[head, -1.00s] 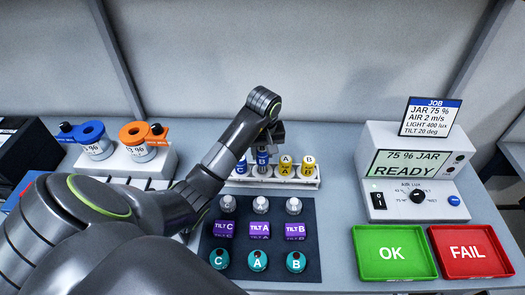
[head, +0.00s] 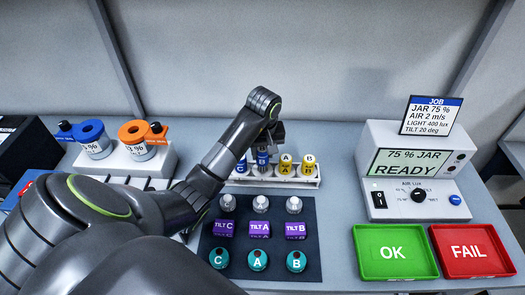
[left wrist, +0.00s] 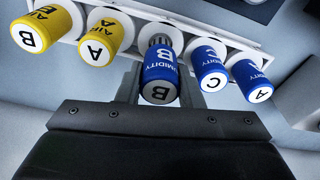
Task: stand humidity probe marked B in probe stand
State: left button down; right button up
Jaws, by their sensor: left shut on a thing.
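My left gripper (head: 266,143) is over the white probe stand (head: 300,183), shut on the blue humidity probe B (head: 262,159). In the left wrist view the probe (left wrist: 159,78) is between the two fingers, its B cap facing the camera. A bare metallic part of it shows between the blue body and the stand (left wrist: 142,13). The probe is lined up with a place in the stand's row; how deep it sits I cannot tell. Blue humidity probes C (left wrist: 208,72) and A (left wrist: 250,78) stand beside it on one side. My right gripper is not in view.
Yellow air probes A (head: 286,166) and B (head: 308,166) stand close on the other side. A dark mat (head: 242,246) in front holds several sensors. Blue (head: 93,140) and orange (head: 139,139) lidded jars stand left. Green (head: 394,268) and red (head: 484,268) trays are right.

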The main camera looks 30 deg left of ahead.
pick_arm(q)
jog(key=shift+f+b, duration=1.15)
jog(key=shift+f, duration=0.05)
dwell(1.5)
